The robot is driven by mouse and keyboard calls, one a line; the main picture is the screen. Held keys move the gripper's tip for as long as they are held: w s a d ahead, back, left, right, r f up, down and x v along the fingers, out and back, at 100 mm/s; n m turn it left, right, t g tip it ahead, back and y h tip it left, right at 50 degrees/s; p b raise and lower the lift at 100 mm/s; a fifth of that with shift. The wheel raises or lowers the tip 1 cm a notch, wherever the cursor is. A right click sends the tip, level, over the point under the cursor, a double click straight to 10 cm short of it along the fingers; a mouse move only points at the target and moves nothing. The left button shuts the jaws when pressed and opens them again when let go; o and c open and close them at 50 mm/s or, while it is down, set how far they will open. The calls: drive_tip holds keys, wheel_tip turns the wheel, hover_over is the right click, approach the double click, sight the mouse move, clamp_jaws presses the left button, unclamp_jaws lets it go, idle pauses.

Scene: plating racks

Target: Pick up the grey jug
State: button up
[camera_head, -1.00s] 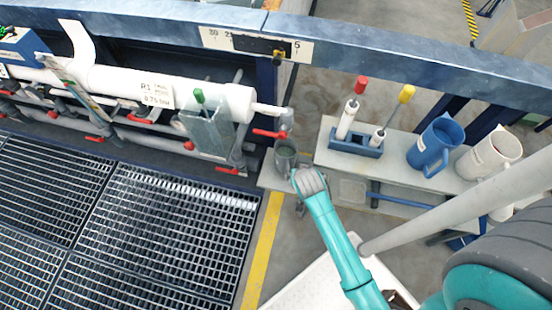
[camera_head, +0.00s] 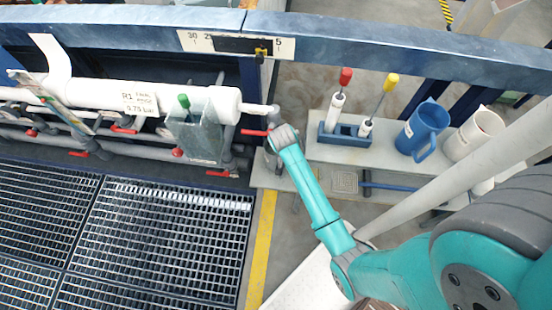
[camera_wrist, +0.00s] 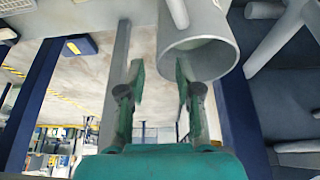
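The grey jug (camera_wrist: 197,62) is large in the wrist view, at top centre right, with its round rim facing the camera and its handle (camera_wrist: 178,12) at the top. My gripper (camera_wrist: 161,78) is open, with a clear gap between its two fingers. The right finger overlaps the jug's rim in the picture; I cannot tell whether it touches. The left finger is apart from the jug. Nothing is between the fingertips. In the head view the end of my arm covers the jug's place by the pipe outlet, and the fingers are hidden.
A bench (camera_head: 395,157) at right carries a blue jug (camera_head: 422,130), a whitish jug (camera_head: 474,135) and a blue holder (camera_head: 345,136) with red- and yellow-topped tools. A white pipe (camera_head: 200,103) with red valve handles is at left. A blue rail (camera_head: 380,48) crosses above.

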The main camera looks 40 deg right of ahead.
drive_tip(key=shift+a+x, duration=0.2)
drive_tip(key=shift+x, duration=3.3)
drive_tip(key=shift+s, duration=0.15)
clamp_jaws()
